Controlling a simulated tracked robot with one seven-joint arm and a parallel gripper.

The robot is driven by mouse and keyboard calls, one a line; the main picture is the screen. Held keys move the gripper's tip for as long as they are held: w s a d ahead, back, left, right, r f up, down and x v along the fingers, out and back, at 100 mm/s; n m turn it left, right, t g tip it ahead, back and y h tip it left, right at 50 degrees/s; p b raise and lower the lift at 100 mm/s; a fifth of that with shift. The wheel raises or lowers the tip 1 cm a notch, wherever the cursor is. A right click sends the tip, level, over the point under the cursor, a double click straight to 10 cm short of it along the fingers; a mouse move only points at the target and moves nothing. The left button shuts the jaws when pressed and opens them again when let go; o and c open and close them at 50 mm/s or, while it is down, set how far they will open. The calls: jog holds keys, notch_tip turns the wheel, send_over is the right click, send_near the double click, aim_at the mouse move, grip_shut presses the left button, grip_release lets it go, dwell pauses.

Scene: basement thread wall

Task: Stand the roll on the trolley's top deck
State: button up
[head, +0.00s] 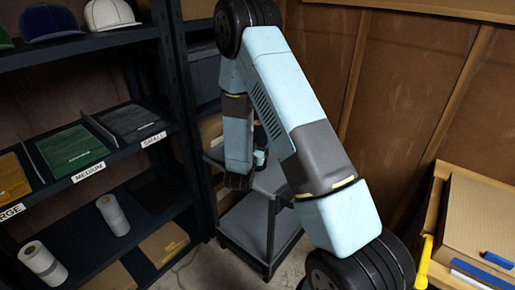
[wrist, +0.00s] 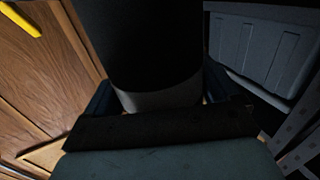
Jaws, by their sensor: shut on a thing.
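The roll (wrist: 158,98) is a thick cylinder, mostly dark with a paler band at its near end, filling the upper middle of the wrist view. My gripper (wrist: 160,92) is shut on it, with a finger at each side. In the head view my arm hangs down over the trolley, and its own links hide most of the gripper and the roll. The grey trolley (head: 247,225) stands on the floor behind my arm. Part of its top deck (head: 270,181) shows beside my arm. I cannot tell whether the roll touches the deck.
The dark shelf rack (head: 184,100) stands close left of the trolley. Two pale rolls (head: 113,215) (head: 42,263) stand on its lower shelf, with folded cloths (head: 72,148) and caps (head: 50,22) above. A wooden bench (head: 440,215) with a cardboard box (head: 480,225) is at the right.

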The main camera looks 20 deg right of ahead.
notch_tip(320, 180, down, 2)
jog(key=shift+a+f, duration=0.1)
jog(key=shift+f, duration=0.1)
jog(key=shift+s+r, duration=0.1)
jog(key=shift+s+f, duration=0.1)
jog(key=shift+f, duration=0.2)
jog(key=o, duration=0.9)
jog(key=shift+o, duration=0.8)
jog(key=shift+s+f, duration=0.1)
jog(key=shift+f, duration=0.1)
jog(key=shift+r, duration=0.1)
jog(key=shift+r, duration=0.25)
jog(key=v, duration=1.1)
jog(key=shift+s+a, duration=0.15)
jog(key=shift+s, duration=0.2)
